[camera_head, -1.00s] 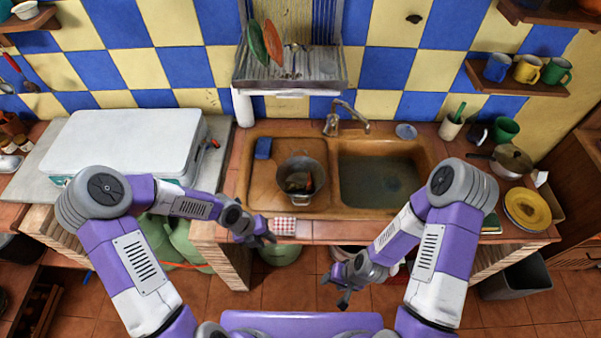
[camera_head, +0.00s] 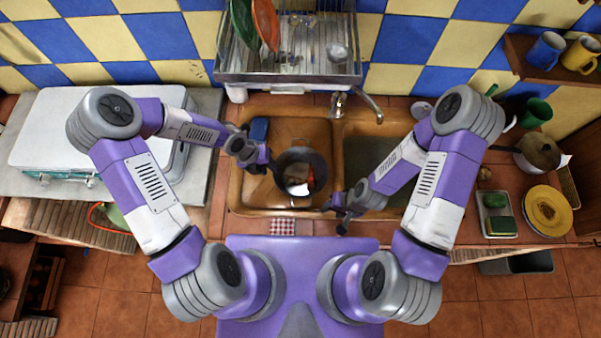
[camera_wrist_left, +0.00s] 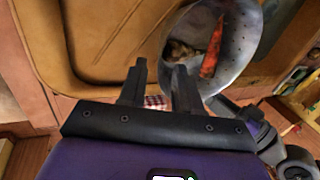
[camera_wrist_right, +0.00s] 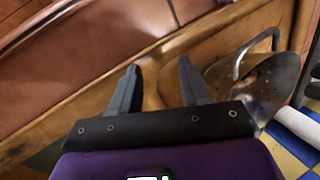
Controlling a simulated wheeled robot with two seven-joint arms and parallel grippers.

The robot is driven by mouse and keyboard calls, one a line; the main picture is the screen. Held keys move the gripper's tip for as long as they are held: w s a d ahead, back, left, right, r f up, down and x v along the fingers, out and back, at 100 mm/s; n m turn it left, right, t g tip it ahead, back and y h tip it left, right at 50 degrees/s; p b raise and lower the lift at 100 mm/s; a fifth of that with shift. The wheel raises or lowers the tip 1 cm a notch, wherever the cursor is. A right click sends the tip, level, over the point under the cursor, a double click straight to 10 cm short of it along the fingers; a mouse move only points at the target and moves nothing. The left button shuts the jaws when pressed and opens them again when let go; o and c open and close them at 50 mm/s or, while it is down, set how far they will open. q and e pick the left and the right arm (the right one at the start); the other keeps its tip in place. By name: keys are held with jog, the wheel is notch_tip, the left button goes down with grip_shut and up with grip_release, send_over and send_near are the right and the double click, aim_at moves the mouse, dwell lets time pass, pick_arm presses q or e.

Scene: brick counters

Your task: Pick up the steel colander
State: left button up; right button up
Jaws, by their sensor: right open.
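The steel colander (camera_head: 318,160) sits in the left basin of the brown sink, with a brown item and an orange-red item inside. It shows in the left wrist view (camera_wrist_left: 243,42), and its rim and a raised loop handle show in the right wrist view (camera_wrist_right: 272,88). My left gripper (camera_head: 272,168) is open at the colander's left side; its fingers (camera_wrist_left: 160,75) have nothing between them. My right gripper (camera_head: 336,212) is open and empty, low and right of the colander; its fingers (camera_wrist_right: 157,75) point past the colander's side. Contact with the colander cannot be told.
A blue sponge (camera_head: 259,130) lies at the left basin's back edge. The faucet (camera_head: 350,102) stands behind the sink. A checked cloth (camera_head: 283,227) lies at the front edge. A yellow plate (camera_head: 548,211) and a sponge tray (camera_head: 497,216) are at right.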

pick_arm(q)
jog(key=x, duration=0.5)
jog(key=shift+w+d+b, duration=0.1)
jog(key=shift+d+b, duration=0.05)
jog(key=shift+b, duration=0.15)
jog(key=shift+c, duration=0.5)
jog(key=shift+r, duration=0.1)
grip_shut()
dwell(0.4)
